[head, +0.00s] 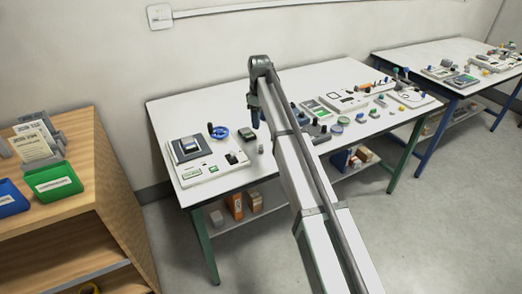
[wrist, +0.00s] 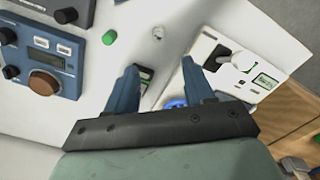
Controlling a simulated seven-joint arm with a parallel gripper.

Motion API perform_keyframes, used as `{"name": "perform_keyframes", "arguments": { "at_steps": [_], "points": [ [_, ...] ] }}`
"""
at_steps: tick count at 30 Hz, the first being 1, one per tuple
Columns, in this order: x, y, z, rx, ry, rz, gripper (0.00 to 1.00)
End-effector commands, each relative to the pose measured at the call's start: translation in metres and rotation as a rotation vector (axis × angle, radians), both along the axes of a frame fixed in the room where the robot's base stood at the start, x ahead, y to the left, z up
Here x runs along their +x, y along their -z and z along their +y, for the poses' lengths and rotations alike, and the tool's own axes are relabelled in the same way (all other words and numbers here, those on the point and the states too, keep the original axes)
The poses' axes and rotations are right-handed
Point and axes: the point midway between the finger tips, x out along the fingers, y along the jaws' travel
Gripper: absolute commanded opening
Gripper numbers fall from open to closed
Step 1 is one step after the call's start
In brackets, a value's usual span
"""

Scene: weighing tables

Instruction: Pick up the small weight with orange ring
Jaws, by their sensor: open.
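I cannot make out an orange ring on any small weight in either view. A small pale grey piece (wrist: 158,33) stands on the white tabletop in the wrist view, beyond my fingertips; its ring colour is too small to tell. My gripper (wrist: 160,67) is open, with its two blue fingers apart and nothing held between them. In the head view my gripper (head: 255,116) hangs over the near table (head: 280,110), its fingers pointing down. A dark small box (wrist: 147,74) shows beside the left finger, partly hidden.
A white instrument (head: 205,163) stands at the table's left end, with a blue round object (head: 217,131) behind it. Several instruments and small pieces crowd the right half. A blue device (wrist: 43,60) and green piece (wrist: 110,37) show left in the wrist view. A wooden shelf (head: 103,190) stands left.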

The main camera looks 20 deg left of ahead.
Motion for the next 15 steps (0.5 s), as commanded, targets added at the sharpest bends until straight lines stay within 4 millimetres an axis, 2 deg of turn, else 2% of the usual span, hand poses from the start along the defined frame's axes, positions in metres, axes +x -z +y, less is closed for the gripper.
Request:
{"name": "perform_keyframes", "arguments": {
  "at_steps": [5,15],
  "points": [
    [0.000,0.015,0.000,-0.001,0.000,0.001,0.53],
    [0.000,0.070,-0.001,0.000,0.000,0.001,0.53]
  ]
}}
